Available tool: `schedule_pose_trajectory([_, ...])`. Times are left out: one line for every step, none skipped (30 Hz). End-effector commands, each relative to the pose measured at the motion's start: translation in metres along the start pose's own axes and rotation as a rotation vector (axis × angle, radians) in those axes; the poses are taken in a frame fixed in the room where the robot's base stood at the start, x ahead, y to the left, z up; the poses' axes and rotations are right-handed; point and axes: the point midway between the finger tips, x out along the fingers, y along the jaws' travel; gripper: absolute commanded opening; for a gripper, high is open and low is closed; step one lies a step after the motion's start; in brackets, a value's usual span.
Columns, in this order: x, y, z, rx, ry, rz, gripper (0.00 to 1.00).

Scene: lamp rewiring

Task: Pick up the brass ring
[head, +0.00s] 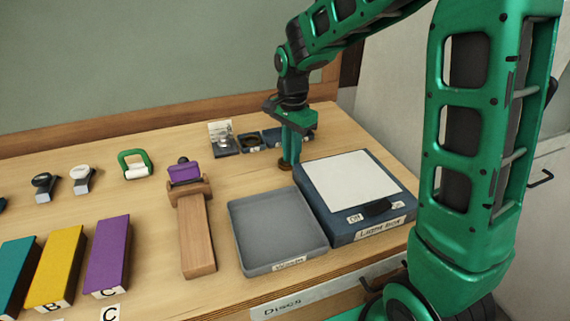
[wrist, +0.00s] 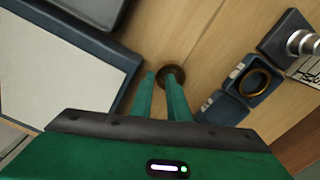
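A brass-coloured ring (wrist: 253,83) lies in a dark blue holder in the wrist view, right of my fingers. It shows as a dark ring (head: 249,141) in the head view. A small brown round piece (wrist: 172,74) lies on the tabletop at my fingertips; I cannot tell whether it is a ring or a solid disc. It also shows in the head view (head: 284,168). My gripper (wrist: 159,78) points down, its two green fingers apart with a gap between them. The right finger overlaps the brown piece, and I cannot tell whether they touch.
A light box (head: 340,231) and a grey tray (head: 277,266) stand close in front of my gripper. A neighbouring blue holder (wrist: 221,108) looks empty. A silvery coiled part (wrist: 302,42) stands beyond the ring. A wooden stand (head: 196,235) is to the left.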

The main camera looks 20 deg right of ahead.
Motion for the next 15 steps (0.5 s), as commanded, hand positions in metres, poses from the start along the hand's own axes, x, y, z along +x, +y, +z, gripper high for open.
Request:
schedule_pose_trajectory([0.007,0.001,0.0,0.0,-0.001,0.004,0.15])
schedule_pose_trajectory([0.011,0.001,0.0,0.0,-0.001,0.003,0.15])
schedule_pose_trajectory([0.014,0.0,0.0,0.0,-0.001,0.002,0.15])
schedule_pose_trajectory([0.016,0.0,0.0,0.0,0.0,0.002,0.15])
schedule_pose_trajectory([0.017,0.0,0.0,0.0,0.0,0.001,0.15])
schedule_pose_trajectory([0.018,0.0,0.0,0.0,0.0,0.0,0.15])
schedule_pose_trajectory([0.018,0.0,0.0,0.0,0.0,0.0,0.15])
schedule_pose_trajectory([0.019,0.0,0.0,0.0,0.0,0.0,0.15])
schedule_pose_trajectory([0.019,0.0,0.0,0.0,0.0,-0.001,0.15])
schedule_pose_trajectory([0.019,0.0,0.0,0.0,0.0,-0.001,0.15])
schedule_pose_trajectory([0.018,0.0,0.0,0.0,0.0,0.0,0.15])
schedule_pose_trajectory([0.018,0.0,0.0,0.0,0.0,0.0,0.15])
schedule_pose_trajectory([0.018,0.0,0.0,0.0,0.0,0.0,0.13])
schedule_pose_trajectory([0.018,0.0,0.0,0.0,0.0,0.0,0.06])
schedule_pose_trajectory([0.018,0.0,0.0,0.0,0.0,0.0,0.0])
